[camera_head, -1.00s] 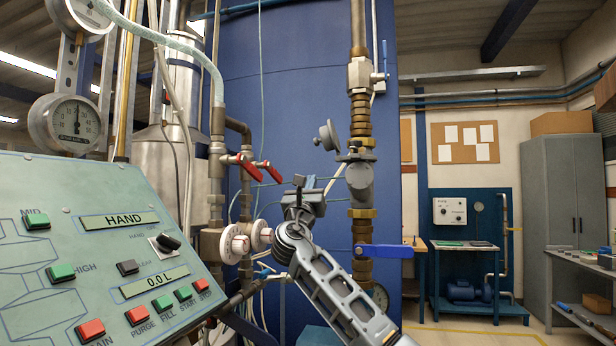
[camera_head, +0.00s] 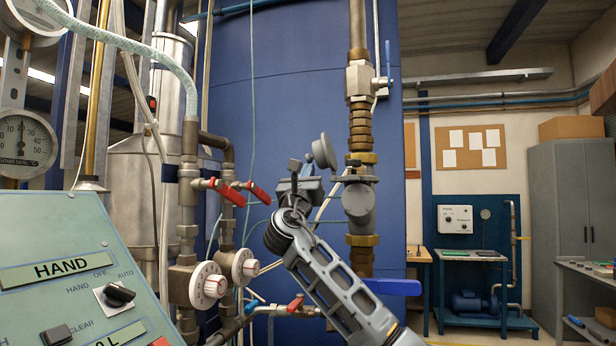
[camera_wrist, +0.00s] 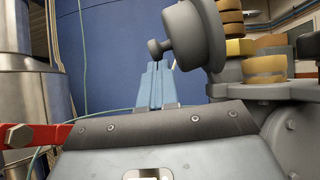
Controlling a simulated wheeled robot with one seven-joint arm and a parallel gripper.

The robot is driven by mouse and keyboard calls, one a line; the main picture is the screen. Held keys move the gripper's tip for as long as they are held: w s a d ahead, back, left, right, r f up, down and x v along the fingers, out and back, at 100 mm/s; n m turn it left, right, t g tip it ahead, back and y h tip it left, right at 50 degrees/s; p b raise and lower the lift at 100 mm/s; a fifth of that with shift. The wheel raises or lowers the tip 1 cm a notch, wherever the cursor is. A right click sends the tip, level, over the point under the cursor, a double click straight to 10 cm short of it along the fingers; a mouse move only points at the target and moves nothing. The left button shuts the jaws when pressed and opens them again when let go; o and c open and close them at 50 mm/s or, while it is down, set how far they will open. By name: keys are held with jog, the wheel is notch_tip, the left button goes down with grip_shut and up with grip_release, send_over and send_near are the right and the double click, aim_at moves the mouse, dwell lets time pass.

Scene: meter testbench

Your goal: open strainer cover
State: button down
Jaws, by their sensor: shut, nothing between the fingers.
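The strainer (camera_head: 358,203) is a grey valve-like body in the vertical brass-fitted pipe. Its grey round cover (camera_head: 323,151) stands tilted up at the upper left of the body, away from its top. In the wrist view the cover (camera_wrist: 196,36) shows large at the top, with its small knob (camera_wrist: 158,48) pointing left. My gripper (camera_head: 300,168) is just left of and below the cover. Its blue fingers (camera_wrist: 155,84) are closed together, empty, with their tips just below the knob. I cannot tell whether they touch it.
A control panel (camera_head: 75,285) stands at the lower left. Red-handled valves (camera_head: 232,192) and white round dials (camera_head: 208,286) are left of my arm. A blue lever (camera_head: 392,287) sticks out below the strainer. A blue tank wall (camera_head: 290,90) stands behind.

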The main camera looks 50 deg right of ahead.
jog(key=shift+s+r+m+g+h+b, duration=0.1)
jog(key=shift+r+m+g+h+b, duration=0.15)
jog(key=shift+m+g, duration=0.5)
jog(key=shift+w+r+m+g+h+b, duration=0.15)
jog(key=shift+m+g+b, duration=0.3)
jog(key=shift+m, duration=0.45)
jog(key=shift+s+r+m+g+h+b, duration=0.15)
jog(key=shift+r+m+g+h+b, duration=0.1)
jog(key=shift+m+g, duration=0.55)
